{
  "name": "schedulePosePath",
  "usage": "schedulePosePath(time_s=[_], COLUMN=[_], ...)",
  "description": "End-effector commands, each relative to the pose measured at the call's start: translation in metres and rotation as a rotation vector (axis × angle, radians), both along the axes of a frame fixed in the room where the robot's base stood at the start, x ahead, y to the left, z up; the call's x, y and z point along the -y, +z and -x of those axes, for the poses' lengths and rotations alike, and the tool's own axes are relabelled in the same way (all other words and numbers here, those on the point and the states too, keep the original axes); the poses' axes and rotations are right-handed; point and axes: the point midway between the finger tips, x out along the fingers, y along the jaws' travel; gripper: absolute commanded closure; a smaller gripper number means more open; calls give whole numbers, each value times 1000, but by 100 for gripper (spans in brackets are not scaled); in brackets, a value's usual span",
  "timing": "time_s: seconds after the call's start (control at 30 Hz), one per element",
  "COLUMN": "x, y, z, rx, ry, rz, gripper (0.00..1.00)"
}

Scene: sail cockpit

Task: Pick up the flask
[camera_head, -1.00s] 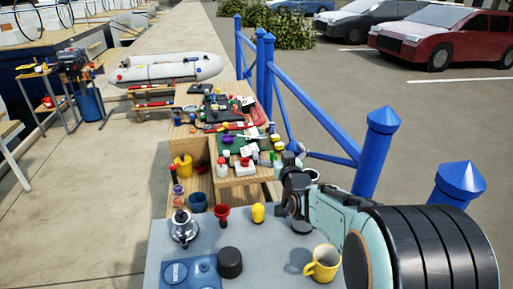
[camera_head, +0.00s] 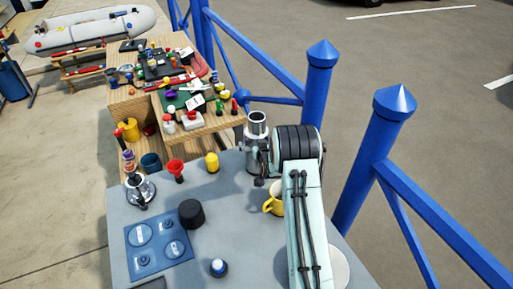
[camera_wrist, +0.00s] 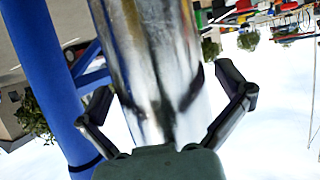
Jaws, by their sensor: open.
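The flask (camera_head: 257,128) looks like a shiny silver cylinder with a round top, standing upright at the right back edge of the grey table (camera_head: 232,228). In the wrist view the flask (camera_wrist: 150,40) fills the middle of the picture. My gripper (camera_wrist: 173,92) is open, with one dark finger on each side of the flask and visible gaps between. In the head view my arm comes in from the lower right, and its wrist hides the right side of the flask. The fingers are mostly hidden there.
A yellow mug (camera_head: 271,204) stands close in front, partly behind my arm. A yellow piece (camera_head: 212,162), red cup (camera_head: 175,169), black cylinder (camera_head: 190,214) and blue panel (camera_head: 158,250) are further left. A blue post (camera_head: 318,95) stands behind on the right.

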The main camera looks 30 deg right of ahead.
Motion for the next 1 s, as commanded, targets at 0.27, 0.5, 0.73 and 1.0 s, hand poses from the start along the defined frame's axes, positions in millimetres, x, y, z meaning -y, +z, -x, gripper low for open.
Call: schedulePosePath(time_s=[0.27, 0.5, 0.73, 1.0], x=[0, 0, 0, 0], y=[-1, -1, 0, 5], z=[-2, -2, -2, -2], rx=[0, -1, 2, 2], ry=[1, 1, 1, 1], rz=[0, -1, 0, 0], gripper=[0, 60, 60, 60])
